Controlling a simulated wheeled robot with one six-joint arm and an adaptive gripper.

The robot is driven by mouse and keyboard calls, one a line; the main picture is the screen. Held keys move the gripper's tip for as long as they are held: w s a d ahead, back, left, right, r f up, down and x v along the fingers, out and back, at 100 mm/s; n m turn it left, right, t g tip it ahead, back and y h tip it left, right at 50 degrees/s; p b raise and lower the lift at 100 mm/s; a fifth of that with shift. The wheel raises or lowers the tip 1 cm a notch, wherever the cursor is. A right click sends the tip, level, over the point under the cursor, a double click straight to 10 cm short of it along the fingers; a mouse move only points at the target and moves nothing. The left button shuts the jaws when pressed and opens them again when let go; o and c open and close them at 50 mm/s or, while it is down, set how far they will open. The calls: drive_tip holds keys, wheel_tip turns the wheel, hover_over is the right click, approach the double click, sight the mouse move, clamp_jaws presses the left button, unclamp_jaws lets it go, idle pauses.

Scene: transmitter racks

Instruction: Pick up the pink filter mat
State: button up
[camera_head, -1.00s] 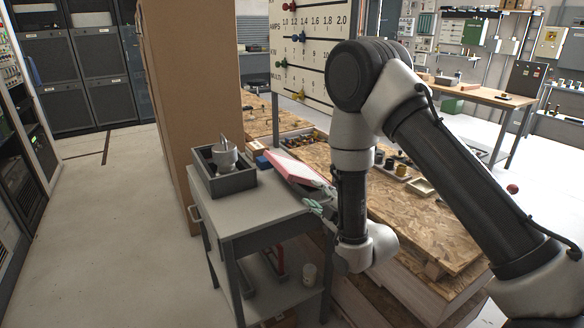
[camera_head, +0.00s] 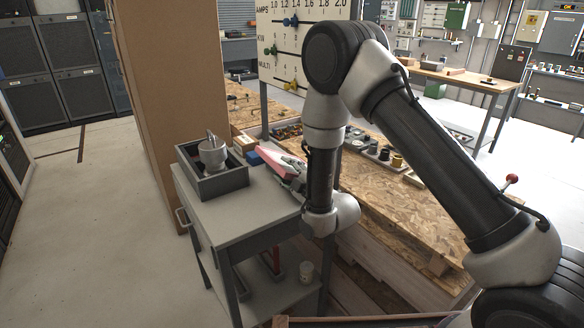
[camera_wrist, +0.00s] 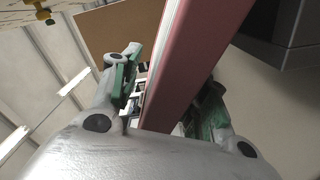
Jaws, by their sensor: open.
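The pink filter mat (camera_head: 268,158) is at the far right corner of a grey cart's top (camera_head: 245,208), partly hidden by my gripper (camera_head: 290,174) in the head view. In the wrist view, the mat (camera_wrist: 196,62) shows as a long pink slab with a paler edge. It runs between the two green-padded fingers of my gripper (camera_wrist: 168,88). The fingers are open, one on each side of the mat, with a gap visible on the left. I cannot tell whether the right finger touches it.
A dark grey bin (camera_head: 222,182) holding a metal cup-like part (camera_head: 213,153) stands left of the mat. A blue block (camera_head: 254,158) lies between them. A tall cardboard-brown panel (camera_head: 172,90) rises behind the cart. A wooden bench (camera_head: 400,200) with small parts is at right.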

drive_tip(key=shift+x, duration=0.9)
clamp_jaws()
